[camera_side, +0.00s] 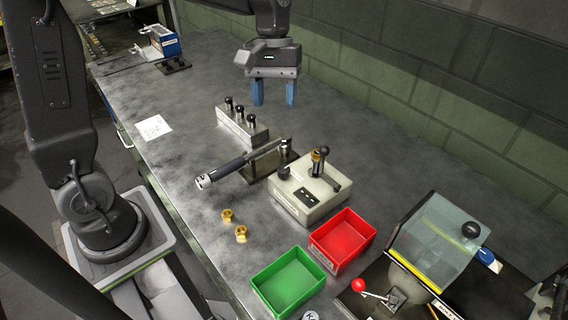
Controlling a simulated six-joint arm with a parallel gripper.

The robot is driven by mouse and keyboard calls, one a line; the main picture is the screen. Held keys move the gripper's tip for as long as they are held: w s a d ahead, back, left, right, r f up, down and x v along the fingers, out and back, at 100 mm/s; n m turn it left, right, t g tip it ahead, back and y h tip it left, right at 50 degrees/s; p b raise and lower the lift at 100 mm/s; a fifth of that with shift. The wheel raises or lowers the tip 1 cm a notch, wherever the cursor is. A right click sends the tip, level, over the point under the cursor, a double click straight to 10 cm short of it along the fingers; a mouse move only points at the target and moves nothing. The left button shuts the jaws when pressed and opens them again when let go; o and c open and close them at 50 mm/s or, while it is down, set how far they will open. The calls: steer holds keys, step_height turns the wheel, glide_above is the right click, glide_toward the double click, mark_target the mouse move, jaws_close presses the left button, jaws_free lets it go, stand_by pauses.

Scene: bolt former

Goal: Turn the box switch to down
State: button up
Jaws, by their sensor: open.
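I cannot tell the switch's exact setting. My gripper (274,94) hangs above the bench at the upper middle, up-picture from the box and apart from it. Its two blue fingers point down, open, with nothing between them.
Red (342,241) and green (288,283) bins, two brass nuts (241,233) and a clear-covered machine (435,243) are nearby.

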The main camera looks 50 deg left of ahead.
mark_target(284, 168)
steer(key=shift+n+g+h, duration=0.4)
steer(key=shift+n+g, duration=0.3)
steer(key=d+f, duration=0.1)
steer(key=f, duration=0.4)
steer(key=d+f, duration=0.1)
steer(key=f, duration=0.4)
steer(key=d+f, duration=0.1)
steer(key=f, duration=0.4)
steer(key=shift+s+d+f, duration=0.25)
steer(key=shift+s, duration=0.05)
steer(key=shift+c, duration=0.5)
